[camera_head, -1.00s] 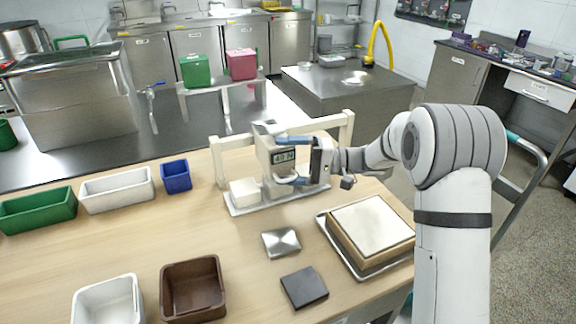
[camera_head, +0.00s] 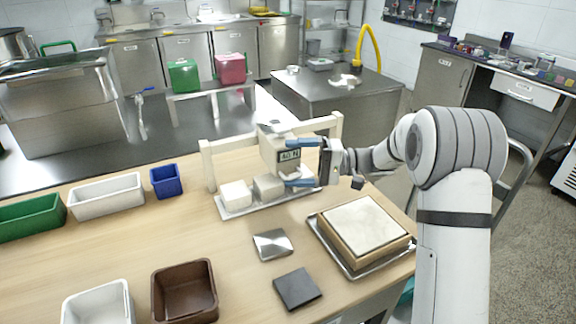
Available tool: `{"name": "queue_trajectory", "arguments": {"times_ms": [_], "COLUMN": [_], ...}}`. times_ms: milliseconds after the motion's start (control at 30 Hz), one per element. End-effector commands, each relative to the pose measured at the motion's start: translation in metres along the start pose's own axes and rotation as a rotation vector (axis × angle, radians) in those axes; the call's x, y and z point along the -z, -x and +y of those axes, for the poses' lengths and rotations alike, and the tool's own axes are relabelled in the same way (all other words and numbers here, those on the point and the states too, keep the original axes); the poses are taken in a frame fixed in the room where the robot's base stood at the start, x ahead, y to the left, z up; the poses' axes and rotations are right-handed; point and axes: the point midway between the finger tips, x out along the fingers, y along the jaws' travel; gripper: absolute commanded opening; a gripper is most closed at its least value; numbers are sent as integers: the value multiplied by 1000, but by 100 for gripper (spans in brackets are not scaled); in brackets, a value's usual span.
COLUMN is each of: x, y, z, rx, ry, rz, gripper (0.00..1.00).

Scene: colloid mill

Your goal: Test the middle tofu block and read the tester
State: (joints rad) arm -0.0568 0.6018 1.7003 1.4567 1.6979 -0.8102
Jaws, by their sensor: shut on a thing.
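A pale tester (camera_head: 270,150) with a small display (camera_head: 289,155) is held upright above a white tray (camera_head: 232,212). The display shows digits that look like 40 N, but they are blurred. My gripper (camera_head: 293,162), with blue fingers, is shut on the tester from the right. A white tofu block (camera_head: 235,194) sits at the tray's left. A greyer middle block (camera_head: 267,187) sits beside it, under the tester. I cannot tell whether the tester touches it. The tray's right part is hidden behind my gripper.
A cream rail frame (camera_head: 207,165) stands behind the tray. In front are a steel plate (camera_head: 272,244), a dark slab (camera_head: 297,288) and a board-topped tray (camera_head: 362,230). Green (camera_head: 30,217), white (camera_head: 107,193), blue (camera_head: 166,181) and brown (camera_head: 184,290) bins stand left and front.

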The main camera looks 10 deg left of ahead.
Motion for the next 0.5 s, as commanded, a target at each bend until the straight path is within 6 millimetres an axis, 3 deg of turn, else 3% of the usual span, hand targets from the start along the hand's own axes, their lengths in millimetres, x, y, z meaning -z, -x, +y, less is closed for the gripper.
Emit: {"name": "queue_trajectory", "arguments": {"times_ms": [33,267,300,367,500], "x": [-1,-1,-2,-2,-2], "y": [5,21,24,28,36], "z": [-10,-9,-9,-8,-4], "rx": [12,11,12,11,9], "ry": [13,12,13,12,9], "rz": [-6,-5,-6,-6,-6], "gripper": [82,82,78,34,31]}}
